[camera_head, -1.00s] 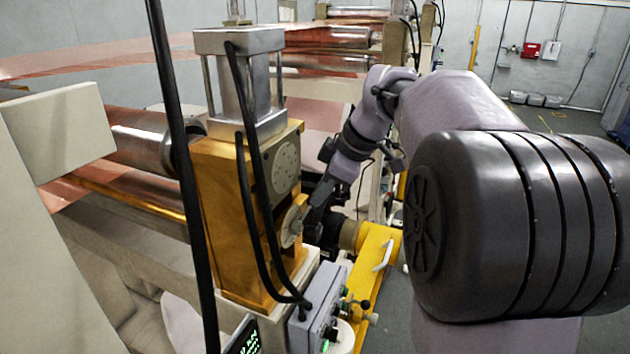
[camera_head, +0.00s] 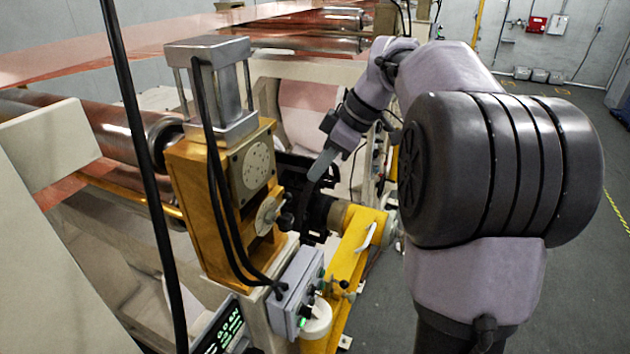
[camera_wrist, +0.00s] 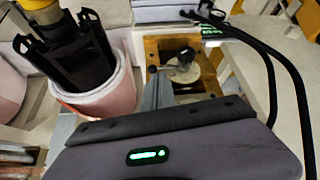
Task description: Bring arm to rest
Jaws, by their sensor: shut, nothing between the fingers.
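My arm reaches forward along the right of the head view and bends down at the wrist. My gripper (camera_head: 318,172) is shut and empty, in the air just right of the yellow bearing housing (camera_head: 205,195). In the wrist view my gripper (camera_wrist: 157,88) points toward the same housing (camera_wrist: 205,60), with its round plate and dark knob. The gap between the fingertips and the housing is hard to judge. The dark body of my gripper, with a green light, fills the bottom of the wrist view.
A pinkish roll (camera_wrist: 110,90) with a black core stands close left of my gripper in the wrist view. Black cables (camera_wrist: 265,60) hang at right. In the head view a grey control box (camera_head: 300,290) and a yellow beam (camera_head: 355,265) lie below. Open floor (camera_head: 590,280) is at right.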

